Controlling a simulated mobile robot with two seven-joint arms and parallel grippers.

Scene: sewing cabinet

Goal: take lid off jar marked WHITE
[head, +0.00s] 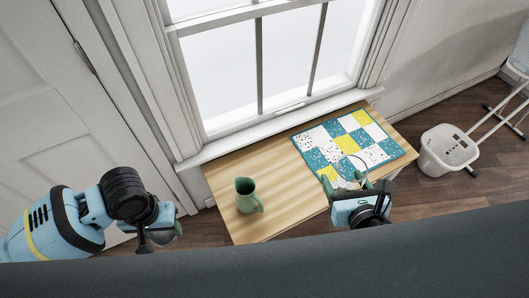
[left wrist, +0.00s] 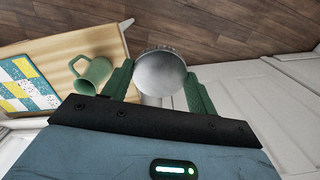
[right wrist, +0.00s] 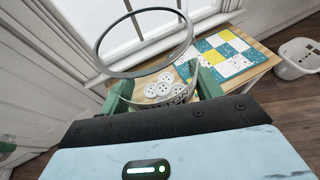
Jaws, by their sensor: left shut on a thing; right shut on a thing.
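My left gripper (head: 163,235) is at the left of the head view, away from the table. In the left wrist view it is shut on a round silver metal lid (left wrist: 160,73). My right gripper (head: 362,190) is shut on a clear glass jar (head: 350,167) above the table's front edge. In the right wrist view the jar's rim (right wrist: 107,73) is open, with several white buttons (right wrist: 165,84) inside. A label (right wrist: 178,97) with dark letters shows on the jar, partly hidden and not fully readable. The lid and jar are well apart.
A green pitcher (head: 247,194) stands on the wooden table (head: 222,180) at its left end. A teal, white and yellow patchwork (head: 330,150) lies at the right. A white basket (head: 448,149) is on the floor beyond. The table between pitcher and patchwork is clear.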

